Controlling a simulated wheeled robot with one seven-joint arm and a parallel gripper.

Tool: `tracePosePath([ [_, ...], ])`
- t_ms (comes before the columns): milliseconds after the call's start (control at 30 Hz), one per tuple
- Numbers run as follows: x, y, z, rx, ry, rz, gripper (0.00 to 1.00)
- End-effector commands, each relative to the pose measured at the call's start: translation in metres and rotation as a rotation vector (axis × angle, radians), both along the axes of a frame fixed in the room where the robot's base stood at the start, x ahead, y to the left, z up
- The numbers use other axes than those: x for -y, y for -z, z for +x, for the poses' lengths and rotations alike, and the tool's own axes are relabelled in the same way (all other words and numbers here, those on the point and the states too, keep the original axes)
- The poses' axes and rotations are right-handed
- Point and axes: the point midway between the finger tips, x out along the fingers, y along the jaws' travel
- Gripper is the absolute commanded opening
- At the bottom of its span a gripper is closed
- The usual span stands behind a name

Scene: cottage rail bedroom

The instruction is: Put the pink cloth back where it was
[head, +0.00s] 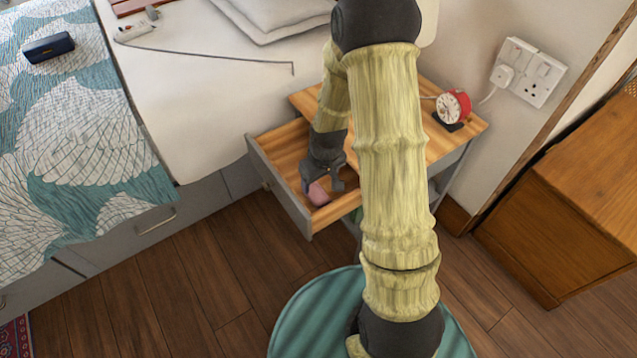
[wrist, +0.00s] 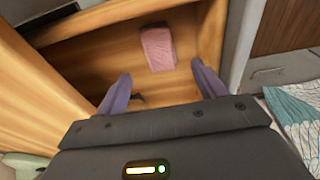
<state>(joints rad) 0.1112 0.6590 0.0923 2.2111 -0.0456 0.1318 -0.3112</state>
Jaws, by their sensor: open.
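The pink cloth (wrist: 158,48) lies folded on the floor of the open wooden drawer (wrist: 95,65). In the head view the cloth (head: 318,194) shows near the front end of the drawer (head: 290,200), partly hidden by my gripper. My gripper (head: 325,183) is inside the drawer opening, over the cloth. In the wrist view its two purple fingers (wrist: 160,85) are spread apart with nothing between them, and the cloth lies ahead of their tips. A small dark thing beside the left finger is too unclear to name.
The nightstand top (head: 435,140) carries a red alarm clock (head: 453,107). The bed with a leaf-patterned cover (head: 80,130) holds a dark blue case (head: 48,47) and a thin bent rod (head: 210,58). A wooden cabinet (head: 560,220) stands right; bare floor (head: 190,290) lies in front.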

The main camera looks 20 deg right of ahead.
Motion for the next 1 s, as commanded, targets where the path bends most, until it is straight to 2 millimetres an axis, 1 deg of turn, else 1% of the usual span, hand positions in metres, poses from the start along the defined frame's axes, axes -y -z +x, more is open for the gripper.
tracePosePath([
  [33,0.001,-0.014,-0.001,0.002,0.0,0.0,0.7],
  [100,0.001,-0.025,-0.003,0.001,0.0,-0.001,0.7],
  [233,0.002,-0.037,-0.005,0.0,0.001,-0.001,0.7],
  [367,0.002,-0.04,-0.006,-0.001,0.0,0.0,0.7],
  [867,0.002,-0.04,-0.006,-0.001,0.0,0.0,0.7],
  [967,0.002,-0.045,-0.008,0.003,0.007,-0.002,0.7],
  [1000,0.002,-0.05,-0.011,0.004,0.013,-0.004,0.7],
])
